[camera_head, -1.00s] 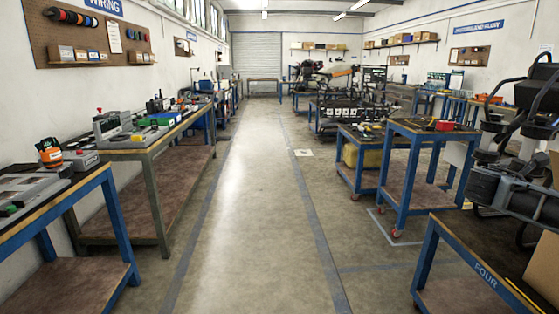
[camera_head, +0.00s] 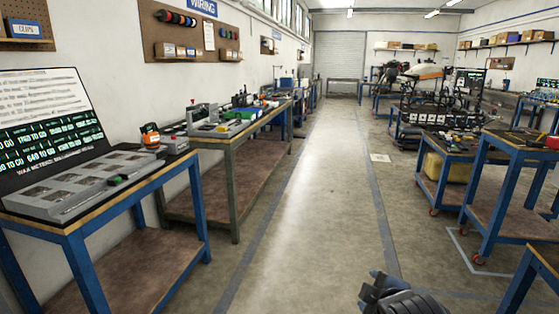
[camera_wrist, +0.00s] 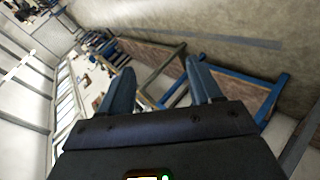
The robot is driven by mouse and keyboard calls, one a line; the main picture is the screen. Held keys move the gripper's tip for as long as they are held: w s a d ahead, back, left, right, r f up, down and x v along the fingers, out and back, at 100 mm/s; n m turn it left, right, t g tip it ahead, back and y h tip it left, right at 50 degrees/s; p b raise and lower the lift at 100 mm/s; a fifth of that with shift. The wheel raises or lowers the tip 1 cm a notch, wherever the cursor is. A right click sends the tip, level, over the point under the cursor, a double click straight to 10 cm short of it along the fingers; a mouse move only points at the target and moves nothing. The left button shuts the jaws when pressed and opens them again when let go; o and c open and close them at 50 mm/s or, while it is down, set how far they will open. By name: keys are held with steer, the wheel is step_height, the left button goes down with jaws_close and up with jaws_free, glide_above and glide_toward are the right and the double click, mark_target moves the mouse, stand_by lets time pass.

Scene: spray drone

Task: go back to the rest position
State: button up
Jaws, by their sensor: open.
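My gripper (camera_head: 376,284) shows at the bottom of the head view, right of centre, in front of the bare floor. In the wrist view my gripper (camera_wrist: 158,90) has its two fingers spread well apart with nothing between them. Behind the fingers the wrist view shows a tilted picture of the floor, blue table frames and the wall. No object is in my gripper.
At the left stand a blue table (camera_head: 120,197) with a grey tray (camera_head: 85,182) and a longer bench (camera_head: 232,148). At the right are blue trolleys (camera_head: 505,195) and a low cart (camera_head: 440,150). The aisle floor (camera_head: 310,200) between is clear.

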steer(key=s+a+f+m+t+y, duration=0.15)
steer(key=s+a+m, duration=0.25)
steer(key=s+a, duration=0.55)
steer(key=s+a+m+t, duration=0.2)
steer(key=s+a+m, duration=0.15)
steer(key=s, duration=0.75)
steer(key=s+d+r+m, duration=0.1)
steer(key=s+d+m, duration=0.15)
steer(key=s, duration=0.55)
steer(key=s+d+m, duration=0.2)
steer(key=s+d, duration=0.1)
steer(key=s, duration=0.6)
steer(key=s+d+r, duration=0.6)
steer(key=s+r, duration=0.1)
steer(key=s, duration=0.3)
steer(key=shift+s+d+r, duration=0.25)
steer(key=shift+s+d, duration=0.05)
steer(key=shift+t+h, duration=0.25)
steer(key=shift+c, duration=0.5)
